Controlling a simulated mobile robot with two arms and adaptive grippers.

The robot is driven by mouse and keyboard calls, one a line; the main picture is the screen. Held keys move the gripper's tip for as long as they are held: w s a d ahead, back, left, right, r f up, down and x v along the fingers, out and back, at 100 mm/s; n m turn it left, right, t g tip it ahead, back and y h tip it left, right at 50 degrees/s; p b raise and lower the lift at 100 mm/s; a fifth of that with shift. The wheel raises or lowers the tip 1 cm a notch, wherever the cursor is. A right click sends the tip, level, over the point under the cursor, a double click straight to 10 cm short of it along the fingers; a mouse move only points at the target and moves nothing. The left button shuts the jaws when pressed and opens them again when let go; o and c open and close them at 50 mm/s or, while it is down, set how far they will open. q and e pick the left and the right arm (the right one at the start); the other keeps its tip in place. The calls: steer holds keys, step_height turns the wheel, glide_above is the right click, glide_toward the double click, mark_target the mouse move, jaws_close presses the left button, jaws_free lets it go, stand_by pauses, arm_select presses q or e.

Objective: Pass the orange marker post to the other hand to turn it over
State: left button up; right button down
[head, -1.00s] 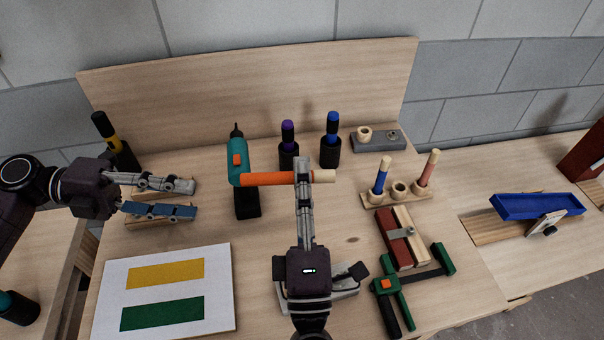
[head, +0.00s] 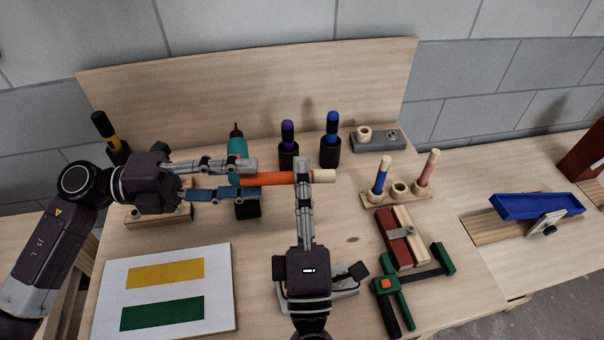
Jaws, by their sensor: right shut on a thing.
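The orange marker post (head: 275,178) lies level in the air, with its bare wooden end (head: 324,176) to the right. My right gripper (head: 302,170) is shut on the post close to that wooden end. My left gripper (head: 252,178) is open, its two fingers reaching in from the left around the post's orange end, one above and one below it in the picture. I cannot tell whether either left finger touches the post. The post's left tip is partly hidden by the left fingers.
A teal drill (head: 237,145) stands behind the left gripper. A wooden holder (head: 398,196) with a blue and a pink post stands right of centre. A white board with yellow and green bars (head: 220,285) lies front left. A red-and-cream clamped block (head: 392,245) and green clamp (head: 444,258) lie right.

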arm_select(q)
steer(key=shift+d, duration=1)
steer(key=shift+c, duration=0.3)
jaws_close()
arm_select(e)
steer(key=c, duration=1.8)
jaws_free()
steer(key=shift+f, duration=0.1)
steer(key=v, duration=1.2)
